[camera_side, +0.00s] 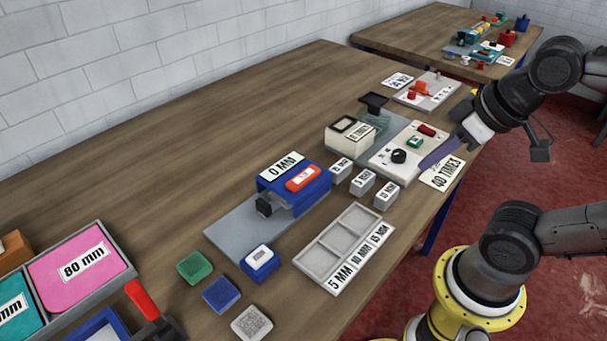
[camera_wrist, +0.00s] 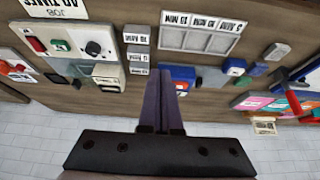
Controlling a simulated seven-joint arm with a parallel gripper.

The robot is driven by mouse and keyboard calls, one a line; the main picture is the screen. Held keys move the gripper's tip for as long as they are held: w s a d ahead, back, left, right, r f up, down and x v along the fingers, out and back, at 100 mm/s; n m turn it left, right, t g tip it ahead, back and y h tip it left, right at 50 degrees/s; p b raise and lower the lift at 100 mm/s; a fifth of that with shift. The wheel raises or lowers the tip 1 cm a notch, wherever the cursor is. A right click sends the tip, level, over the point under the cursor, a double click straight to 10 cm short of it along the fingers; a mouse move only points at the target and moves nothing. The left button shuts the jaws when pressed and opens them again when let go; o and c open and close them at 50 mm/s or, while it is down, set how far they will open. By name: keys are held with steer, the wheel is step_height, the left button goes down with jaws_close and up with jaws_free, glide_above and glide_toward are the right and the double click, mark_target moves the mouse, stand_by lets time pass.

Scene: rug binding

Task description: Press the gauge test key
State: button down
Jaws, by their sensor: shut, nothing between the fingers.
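A blue device (camera_side: 314,200) labelled "0 MM" stands on a grey plate, with an orange-red part bearing a white label (camera_side: 303,178) on top. A small blue block with a white label (camera_side: 260,257) sits at the plate's near end. A white control panel (camera_side: 385,163) carries a black knob (camera_side: 399,156), a green button (camera_side: 414,142) and a red part (camera_side: 426,130). I cannot tell which is the gauge test key. My gripper (camera_side: 424,163) is shut and empty, its purple fingers over the panel's right edge. In the wrist view the fingers (camera_wrist: 166,75) are together, and the blue device (camera_wrist: 186,72) shows just beyond them.
Several grey labelled blocks (camera_side: 362,182) stand between the panel and a grey sorting tray (camera_side: 310,261). A beige device (camera_side: 349,139) stands behind the panel. Green (camera_side: 194,267), blue (camera_side: 221,294) and grey (camera_side: 251,322) blocks lie at the front. Bare wood lies along the wall side.

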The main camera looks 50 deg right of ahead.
stand_by(0.5)
steer(key=w+r+m+t, duration=0.2)
steer(key=w+r+m, duration=0.15)
steer(key=w, duration=0.25)
steer(key=w+r+m+t, duration=0.2)
steer(key=w+m, duration=0.2)
steer(key=w, duration=0.3)
steer(key=y, duration=0.1)
glide_above(307, 179)
step_height(307, 179, down, 6)
steer(key=shift+f, duration=0.2)
steer(key=shift+f, duration=0.15)
steer(key=shift+f, duration=4.2)
steer(key=shift+f, duration=0.15)
